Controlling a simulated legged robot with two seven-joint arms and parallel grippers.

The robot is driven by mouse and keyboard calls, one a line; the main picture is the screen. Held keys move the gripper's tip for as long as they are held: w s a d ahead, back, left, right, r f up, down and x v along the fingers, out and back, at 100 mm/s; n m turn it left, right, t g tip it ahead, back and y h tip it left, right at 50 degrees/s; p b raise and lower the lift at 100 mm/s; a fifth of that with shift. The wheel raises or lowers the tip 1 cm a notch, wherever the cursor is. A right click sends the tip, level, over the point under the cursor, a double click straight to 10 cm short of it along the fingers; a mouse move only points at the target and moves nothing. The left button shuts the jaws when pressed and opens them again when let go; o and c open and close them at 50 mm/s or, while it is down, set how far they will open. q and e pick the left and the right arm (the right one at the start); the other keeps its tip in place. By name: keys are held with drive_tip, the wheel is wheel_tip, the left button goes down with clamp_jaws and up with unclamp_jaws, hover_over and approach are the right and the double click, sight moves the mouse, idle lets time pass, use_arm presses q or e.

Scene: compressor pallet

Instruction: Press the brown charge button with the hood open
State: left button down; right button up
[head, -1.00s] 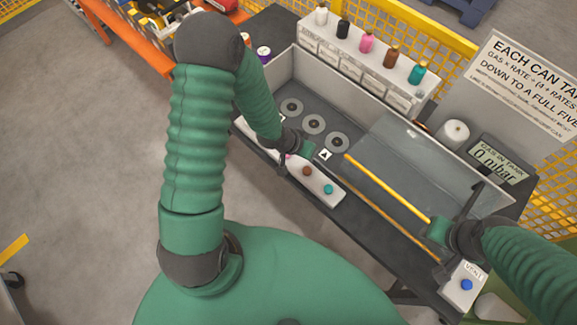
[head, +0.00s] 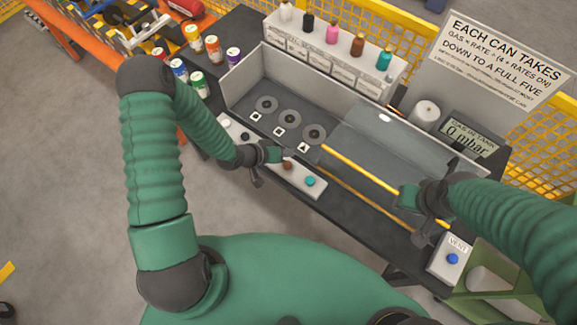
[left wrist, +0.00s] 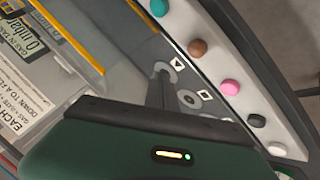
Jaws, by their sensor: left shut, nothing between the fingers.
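The brown charge button (head: 287,165) sits on the white button strip (head: 298,177) along the bench front, beside the teal button (head: 310,181). It also shows in the left wrist view (left wrist: 197,47), between the teal (left wrist: 160,7) and pink (left wrist: 229,87) buttons. My left gripper (head: 282,155) is shut and empty, just behind the brown button and apart from it. Its tip (left wrist: 162,75) shows over the grey deck, to the side of the button row. The clear hood (head: 385,140) with its yellow edge bar (head: 360,170) appears raised. My right gripper (head: 408,198) is at the bar's right end; its jaws are unclear.
Three round pads (head: 290,118) lie uncovered on the deck. A shelf of coloured bottles (head: 335,50) stands behind. The tank display (head: 470,148) reads 0 mbar. A vent box with a blue button (head: 452,258) is at front right. Cans (head: 195,38) stand at the left.

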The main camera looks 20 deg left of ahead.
sight(285, 166)
use_arm(q)
drive_tip(key=f+b, duration=0.1)
drive_tip(key=f, duration=0.1)
drive_tip(key=f+b, duration=0.1)
drive_tip(key=f, duration=0.1)
drive_tip(key=a+f+b, duration=0.1)
drive_tip(key=f, duration=0.1)
drive_tip(key=shift+w+b, duration=0.1)
drive_tip(key=shift+b, duration=0.25)
drive_tip(key=shift+a+f, duration=0.15)
drive_tip(key=shift+f, duration=0.1)
drive_tip(key=shift+d+r, duration=0.15)
drive_tip(key=shift+d, duration=0.35)
drive_tip(key=shift+a, duration=0.35)
drive_tip(key=shift+d, duration=0.2)
drive_tip(key=shift+a, duration=0.1)
drive_tip(key=shift+f+b, duration=0.35)
